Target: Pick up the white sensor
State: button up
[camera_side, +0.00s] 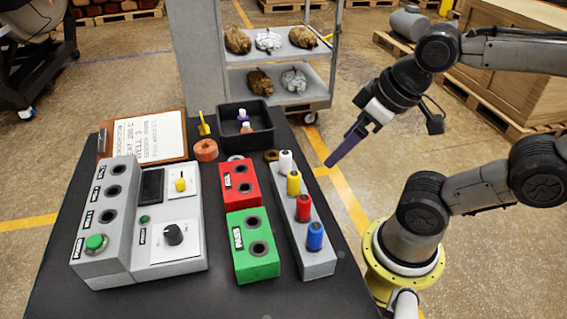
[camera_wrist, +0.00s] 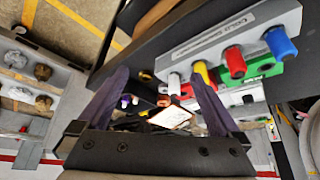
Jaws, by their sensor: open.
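The white sensor (camera_side: 286,161) stands upright at the far end of the grey sensor rack (camera_side: 316,262), in line with a yellow (camera_side: 293,182), a red (camera_side: 303,207) and a blue sensor (camera_side: 314,236). My gripper (camera_side: 331,162) is in the air to the right of the white sensor, apart from it, with its purple fingers pointing down and left. In the wrist view the white sensor (camera_wrist: 174,83) appears between the two open, empty fingers (camera_wrist: 160,80), beyond their tips. The sensor's lower end is hidden in the rack.
A red box (camera_side: 240,184) and a green PASS box (camera_side: 252,246) stand left of the rack. A black tray (camera_side: 245,123) with small parts lies behind. A control panel (camera_side: 168,215) and clipboard (camera_side: 149,136) are on the left.

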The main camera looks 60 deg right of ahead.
jog(key=shift+c, duration=0.3)
jog(key=c, duration=0.5)
